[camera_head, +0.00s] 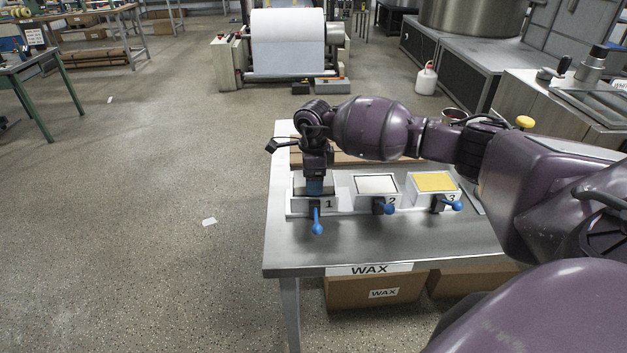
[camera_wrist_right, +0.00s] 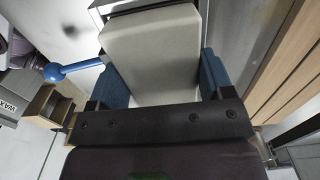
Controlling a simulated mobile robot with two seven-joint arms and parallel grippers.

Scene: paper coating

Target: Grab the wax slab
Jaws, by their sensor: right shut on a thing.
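My right gripper (camera_head: 316,187) points down over the leftmost station, the white box numbered 1 (camera_head: 298,204), on the metal table. In the right wrist view its two blue fingers (camera_wrist_right: 160,76) lie along opposite sides of a pale grey slab (camera_wrist_right: 150,40), shut on it. The slab's far end is close to the box's rim; whether it still rests in the box I cannot tell. In the head view the gripper mostly hides the slab. My left gripper is not in view.
Box 2 (camera_head: 376,184) holds a white block and box 3 (camera_head: 434,182) a yellow one. Each box has a blue-knobbed lever (camera_head: 317,222) in front. The table (camera_head: 300,257) bears a WAX label (camera_head: 369,269); cardboard boxes (camera_head: 350,293) stand beneath.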

